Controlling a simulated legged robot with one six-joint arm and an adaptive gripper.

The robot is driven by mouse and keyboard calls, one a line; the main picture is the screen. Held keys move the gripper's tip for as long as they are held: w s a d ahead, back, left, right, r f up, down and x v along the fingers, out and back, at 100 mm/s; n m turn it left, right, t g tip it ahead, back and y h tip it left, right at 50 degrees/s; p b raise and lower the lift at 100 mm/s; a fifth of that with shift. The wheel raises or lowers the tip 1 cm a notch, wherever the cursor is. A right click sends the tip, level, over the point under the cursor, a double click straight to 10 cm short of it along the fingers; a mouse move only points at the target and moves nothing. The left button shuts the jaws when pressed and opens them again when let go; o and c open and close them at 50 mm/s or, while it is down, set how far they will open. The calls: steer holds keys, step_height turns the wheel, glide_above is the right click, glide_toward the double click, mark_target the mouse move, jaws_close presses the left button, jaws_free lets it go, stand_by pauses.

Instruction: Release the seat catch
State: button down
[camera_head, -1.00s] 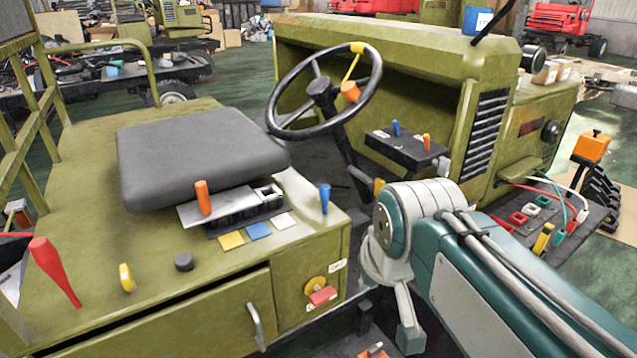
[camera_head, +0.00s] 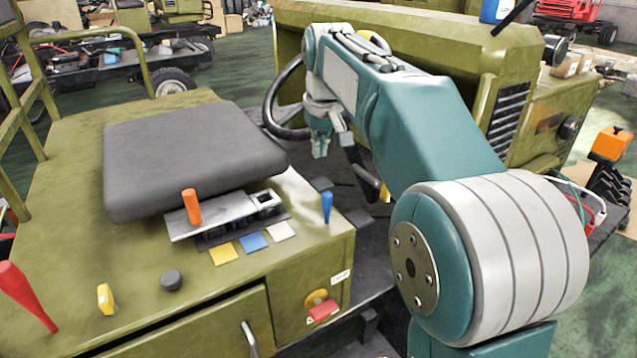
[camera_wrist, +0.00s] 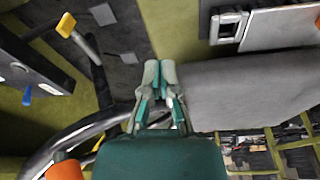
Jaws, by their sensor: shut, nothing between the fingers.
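The grey seat (camera_head: 190,155) sits on the green chassis deck, and its cushion shows in the wrist view (camera_wrist: 250,95). At its front edge a metal slide plate (camera_head: 228,219) carries an upright orange handle (camera_head: 192,207) and a slotted block (camera_head: 265,200). I take this to be the seat catch. My gripper (camera_head: 319,150) points down to the right of the seat, near the steering wheel, apart from the catch. In the wrist view its fingers (camera_wrist: 159,70) are together and empty.
The black steering wheel (camera_head: 272,110) is partly behind my arm. A blue lever (camera_head: 327,206) stands right of the catch. Yellow, blue and white patches lie before the plate. A red lever (camera_head: 25,292), yellow knob (camera_head: 106,298) and black knob (camera_head: 171,280) stand on the deck.

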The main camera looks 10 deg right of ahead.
mark_target(331, 196)
steer(key=shift+w+a, duration=0.1)
steer(key=shift+w, duration=0.6)
steer(key=shift+f, duration=0.15)
steer(key=x, duration=0.9)
steer(key=shift+f, duration=0.3)
steer(key=shift+s+d+r, duration=0.1)
steer(key=shift+s+d, duration=0.05)
steer(key=shift+s, duration=0.8)
steer(key=shift+s+d, duration=0.2)
steer(key=shift+s, duration=0.75)
steer(key=shift+s+d+r+t+y, duration=0.15)
steer(key=shift+s+t+y, duration=0.15)
steer(key=shift+s+t, duration=0.35)
steer(key=shift+s+d+t+y, duration=0.2)
steer(key=shift+s+t, duration=0.25)
steer(key=shift+t, duration=0.35)
steer(key=shift+s+d+t+y, duration=0.2)
steer(key=shift+s+t, duration=0.25)
steer(key=shift+t, duration=0.3)
steer(key=shift+s+d, duration=0.2)
steer(key=shift+s, duration=0.55)
